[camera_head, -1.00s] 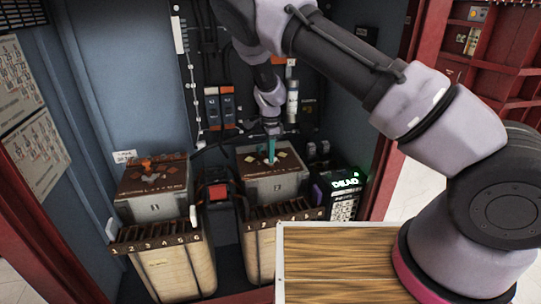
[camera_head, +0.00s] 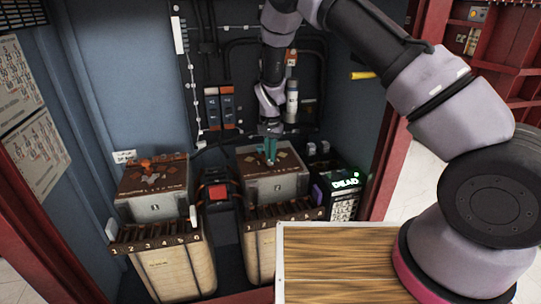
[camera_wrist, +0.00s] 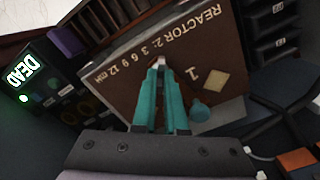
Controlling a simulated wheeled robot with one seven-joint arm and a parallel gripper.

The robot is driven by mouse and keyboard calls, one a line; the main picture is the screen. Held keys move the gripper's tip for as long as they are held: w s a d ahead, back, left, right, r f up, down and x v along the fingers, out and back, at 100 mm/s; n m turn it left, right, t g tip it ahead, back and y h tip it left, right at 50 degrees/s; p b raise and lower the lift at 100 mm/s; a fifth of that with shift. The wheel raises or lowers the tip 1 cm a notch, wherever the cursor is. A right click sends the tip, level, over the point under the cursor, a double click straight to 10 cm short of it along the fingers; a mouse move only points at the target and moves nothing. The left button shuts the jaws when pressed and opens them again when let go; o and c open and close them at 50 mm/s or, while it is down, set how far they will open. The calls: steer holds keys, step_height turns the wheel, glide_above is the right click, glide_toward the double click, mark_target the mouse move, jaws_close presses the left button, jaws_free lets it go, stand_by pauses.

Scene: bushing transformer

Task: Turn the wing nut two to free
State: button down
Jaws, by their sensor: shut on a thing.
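My gripper (camera_head: 268,150) points down at the brown top of the right-hand box, marked 2 (camera_head: 277,187). In the wrist view, my teal fingers (camera_wrist: 160,72) are close together, shut on a small pale metal piece at their tips, which looks like wing nut two (camera_wrist: 160,62). Most of the nut is hidden between the fingers, so its angle cannot be told. The brown plate (camera_wrist: 130,85) under it carries the words "REACTOR 2" and a row of numbers. A rounded teal piece (camera_wrist: 201,111) shows just right of the fingers.
A similar left-hand box (camera_head: 150,205) has an orange fitting (camera_head: 146,163) on top. A device reading "DEAD" (camera_head: 344,190) stands right of box 2. A wooden board (camera_head: 350,265) lies in front. Dark wall panels with cables stand close behind my gripper.

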steer(key=n, duration=0.4)
steer(key=shift+s+f+n, duration=0.2)
steer(key=shift+n, duration=0.1)
stand_by(0.5)
steer(key=c, duration=1)
jaws_free()
steer(key=shift+o, duration=0.2)
steer(key=shift+d, duration=0.1)
steer(key=shift+d+f, duration=0.1)
steer(key=shift+d, duration=0.05)
steer(key=shift+w+r, duration=0.1)
steer(key=shift+r, duration=0.3)
step_height(320, 180, up, 11)
steer(key=shift+a+f, duration=0.2)
steer(key=shift+a, duration=0.15)
